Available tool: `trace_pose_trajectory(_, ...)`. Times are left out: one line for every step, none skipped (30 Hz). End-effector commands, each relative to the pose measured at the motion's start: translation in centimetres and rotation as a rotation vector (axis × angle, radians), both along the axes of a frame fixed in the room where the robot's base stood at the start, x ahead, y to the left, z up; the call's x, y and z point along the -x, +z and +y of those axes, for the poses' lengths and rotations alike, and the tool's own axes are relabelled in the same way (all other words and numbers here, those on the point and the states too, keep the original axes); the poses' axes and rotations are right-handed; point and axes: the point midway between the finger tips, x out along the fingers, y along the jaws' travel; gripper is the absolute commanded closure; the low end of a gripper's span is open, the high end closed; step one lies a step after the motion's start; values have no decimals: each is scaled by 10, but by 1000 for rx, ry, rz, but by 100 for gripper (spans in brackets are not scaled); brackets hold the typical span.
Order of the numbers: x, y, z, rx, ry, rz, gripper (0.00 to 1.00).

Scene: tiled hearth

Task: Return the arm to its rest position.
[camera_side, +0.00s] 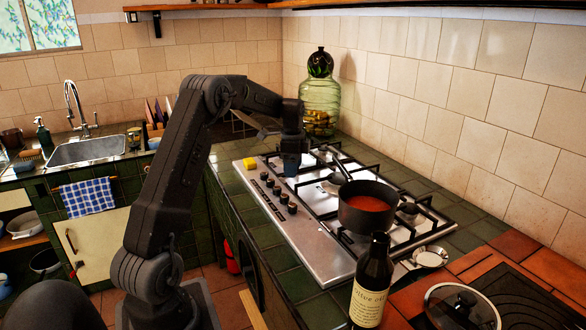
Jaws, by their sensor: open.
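My arm reaches from the lower left, bends at the top and comes down over the far left part of the steel gas hob (312,240). My gripper (291,172) points downward above the hob, behind the row of black knobs. It is open; its fingertips are small and dark here, and I see nothing clearly held between them. I cannot tell how close the tips are to the burner grate.
A dark saucepan (352,216) of red sauce stands on the hob, right of my gripper. A glass jar (320,95) stands behind. A bottle (371,285) and glass lid (460,308) are in front.

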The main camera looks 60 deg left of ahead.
Motion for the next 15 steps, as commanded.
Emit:
trace_pose_trajectory(0,0,0,0,0,0,39)
trace_pose_trajectory(0,0,0,0,0,0,39)
trace_pose_trajectory(0,0,0,0,0,0,39)
trace_pose_trajectory(0,0,0,0,0,0,39)
trace_pose_trajectory(0,0,0,0,0,0,39)
trace_pose_trajectory(0,0,0,0,0,0,39)
trace_pose_trajectory(0,0,0,-1,0,-1,39)
trace_pose_trajectory(0,1,-2,-2,1,-1,39)
trace_pose_trajectory(-1,4,-5,-5,4,-5,39)
trace_pose_trajectory(-1,8,-10,-8,10,-9,39)
trace_pose_trajectory(-2,13,-16,-12,17,-14,39)
trace_pose_trajectory(-2,22,-26,-19,29,-24,39)
trace_pose_trajectory(-2,29,-37,-24,42,-34,39)
trace_pose_trajectory(-2,37,-48,-30,56,-44,39)
trace_pose_trajectory(-1,49,-66,-40,79,-61,39)
